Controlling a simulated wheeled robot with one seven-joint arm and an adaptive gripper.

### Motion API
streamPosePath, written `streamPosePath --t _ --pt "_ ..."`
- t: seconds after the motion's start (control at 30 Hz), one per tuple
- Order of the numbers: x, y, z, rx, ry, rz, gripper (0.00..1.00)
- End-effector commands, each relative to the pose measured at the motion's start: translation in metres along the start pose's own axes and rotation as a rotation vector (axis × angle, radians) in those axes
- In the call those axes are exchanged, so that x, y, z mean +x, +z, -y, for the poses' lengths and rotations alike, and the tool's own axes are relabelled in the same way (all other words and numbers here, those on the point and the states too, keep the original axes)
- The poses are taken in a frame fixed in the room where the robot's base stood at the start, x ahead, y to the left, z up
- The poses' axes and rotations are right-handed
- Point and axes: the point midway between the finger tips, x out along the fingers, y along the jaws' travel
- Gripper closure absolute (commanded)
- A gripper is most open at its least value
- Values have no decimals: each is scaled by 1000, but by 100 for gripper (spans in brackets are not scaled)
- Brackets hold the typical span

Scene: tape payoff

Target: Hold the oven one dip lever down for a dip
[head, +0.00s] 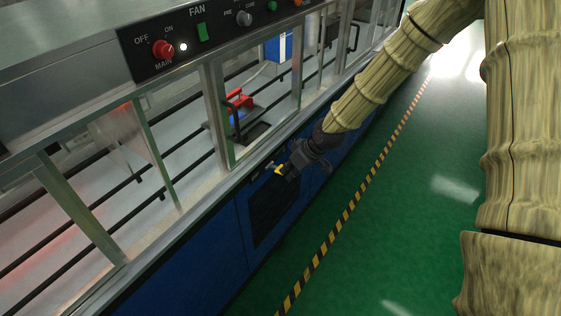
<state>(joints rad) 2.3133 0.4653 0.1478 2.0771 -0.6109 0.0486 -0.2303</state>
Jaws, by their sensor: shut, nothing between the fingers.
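My gripper (287,172) is shut, with nothing seen between its fingers. It is at the front of the machine, just below the steel ledge, with its tip at or very close to a small yellow piece (278,169). This piece may be the dip lever; I cannot tell whether the fingers touch it or whether it is pressed down. A small dark plate (257,174) is next to it on the blue front. My arm comes in from the upper right and hides part of the front.
A black panel above carries a red MAIN knob (163,49) and a green FAN switch (202,31). Behind the framed openings are dark rails and a red and blue part (238,104). A dark grille (273,210) is below. The green floor (400,220) is clear beyond a striped line (345,216).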

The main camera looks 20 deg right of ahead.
Motion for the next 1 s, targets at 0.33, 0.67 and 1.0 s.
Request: streamPosePath --t 0.33,0.67,1.0 --pt "-62 -68 -44 -139 49 -68 100" --pt "-63 -70 -45 -143 51 -69 100" --pt "-46 -71 -46 -142 51 -67 100"
